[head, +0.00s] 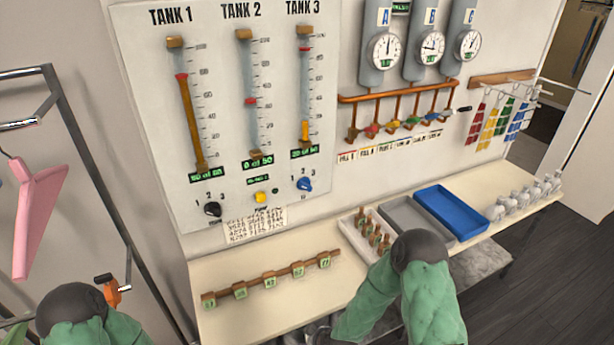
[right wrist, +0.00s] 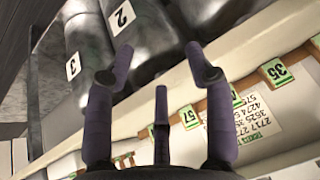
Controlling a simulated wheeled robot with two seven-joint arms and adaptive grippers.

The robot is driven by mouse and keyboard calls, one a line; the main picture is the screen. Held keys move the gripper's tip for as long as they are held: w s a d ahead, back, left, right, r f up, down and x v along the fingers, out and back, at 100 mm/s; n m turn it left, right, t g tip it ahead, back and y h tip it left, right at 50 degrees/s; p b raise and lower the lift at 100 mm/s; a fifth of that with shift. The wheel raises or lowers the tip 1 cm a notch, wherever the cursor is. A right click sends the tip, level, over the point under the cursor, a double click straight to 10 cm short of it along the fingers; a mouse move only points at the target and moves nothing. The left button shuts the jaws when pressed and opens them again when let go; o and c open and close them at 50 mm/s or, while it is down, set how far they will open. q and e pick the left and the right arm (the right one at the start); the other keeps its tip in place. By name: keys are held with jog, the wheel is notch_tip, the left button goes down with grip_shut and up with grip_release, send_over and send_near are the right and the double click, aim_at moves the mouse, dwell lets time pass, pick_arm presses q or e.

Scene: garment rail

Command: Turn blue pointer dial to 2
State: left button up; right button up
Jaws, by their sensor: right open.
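The blue pointer dial (head: 304,184) is on the white wall panel below the TANK 3 gauge, with the numbers 1, 2 and 3 around its upper side. It is too small to tell which number its pointer faces. My right arm reaches in from the bottom of the head view, bent and well below the dial. My right gripper (right wrist: 162,75) shows in the right wrist view with its dark fingers spread and nothing between them. It is near the table edge, away from the dial. My left gripper is not seen; only part of the left arm shows at lower left.
The table below holds a brown rail of tags (head: 282,273), a white tray of bottles (head: 347,229) and a blue tray (head: 448,213). A clothes rail (head: 95,190) stands left.

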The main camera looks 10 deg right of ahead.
jog(key=w+d+r+n+t+h+p, duration=0.1)
jog(key=w+r+n+t+p, duration=0.15)
jog(key=w+r, duration=0.5)
jog(key=w+d+r+n+t+h+p, duration=0.1)
jog(key=w+d+r+t+p, duration=0.1)
jog(key=w+r+p, duration=0.4)
jog(key=n+t+h+p, duration=0.2)
jog(key=n+t+p, duration=0.2)
jog(key=t, duration=0.1)
send_near(307, 187)
jog(key=p+x, duration=0.1)
jog(key=x, duration=0.8)
jog(key=shift+w, duration=0.1)
